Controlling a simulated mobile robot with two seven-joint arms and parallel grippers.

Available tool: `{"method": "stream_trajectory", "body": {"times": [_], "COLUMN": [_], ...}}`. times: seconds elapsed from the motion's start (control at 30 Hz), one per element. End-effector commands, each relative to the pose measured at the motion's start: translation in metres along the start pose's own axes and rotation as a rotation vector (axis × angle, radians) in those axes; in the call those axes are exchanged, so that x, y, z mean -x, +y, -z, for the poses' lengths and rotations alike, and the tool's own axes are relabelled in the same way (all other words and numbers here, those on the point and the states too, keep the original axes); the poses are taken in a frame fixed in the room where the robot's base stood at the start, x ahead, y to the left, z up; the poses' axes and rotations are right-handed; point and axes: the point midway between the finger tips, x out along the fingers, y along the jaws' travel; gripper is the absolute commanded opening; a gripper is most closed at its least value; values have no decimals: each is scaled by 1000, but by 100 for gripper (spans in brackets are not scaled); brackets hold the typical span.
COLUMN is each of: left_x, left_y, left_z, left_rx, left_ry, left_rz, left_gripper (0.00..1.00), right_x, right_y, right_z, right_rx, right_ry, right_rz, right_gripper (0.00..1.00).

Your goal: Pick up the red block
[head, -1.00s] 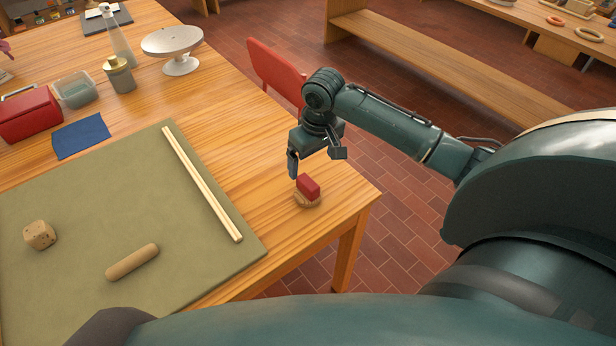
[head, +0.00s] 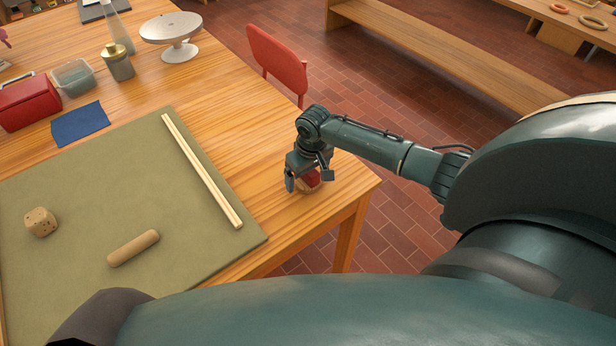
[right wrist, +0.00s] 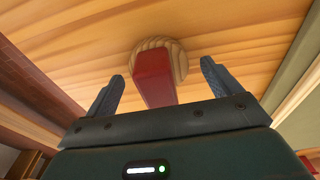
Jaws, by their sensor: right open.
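In the right wrist view the red block (right wrist: 153,80) lies between the two open fingers of my right gripper (right wrist: 160,85), with a gap on each side. My left gripper is not in view.
A green mat (head: 80,210) holds a wooden die (head: 40,222), a clay roll (head: 133,248) and two pale sticks (head: 200,170). A red chair (head: 275,62) stands beyond the table edge. The table (head: 250,130) is clear between mat and block.

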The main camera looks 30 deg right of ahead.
Motion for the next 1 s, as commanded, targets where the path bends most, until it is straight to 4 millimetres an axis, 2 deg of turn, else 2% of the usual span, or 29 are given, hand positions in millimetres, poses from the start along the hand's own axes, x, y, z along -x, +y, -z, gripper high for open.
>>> {"method": "stream_trajectory", "body": {"times": [0.23, 0.87, 1.0], "left_x": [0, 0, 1], "left_y": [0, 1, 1], "left_z": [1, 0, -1], "left_rx": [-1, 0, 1], "left_ry": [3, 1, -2], "left_rz": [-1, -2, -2], "left_gripper": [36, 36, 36], "right_x": [-2, -1, -1], "right_y": [0, 0, 0], "right_z": [0, 0, 1], "right_rx": [0, 0, 0], "right_ry": [0, 0, 2], "right_rz": [-1, -1, -1], "right_gripper": [89, 38, 37]}}
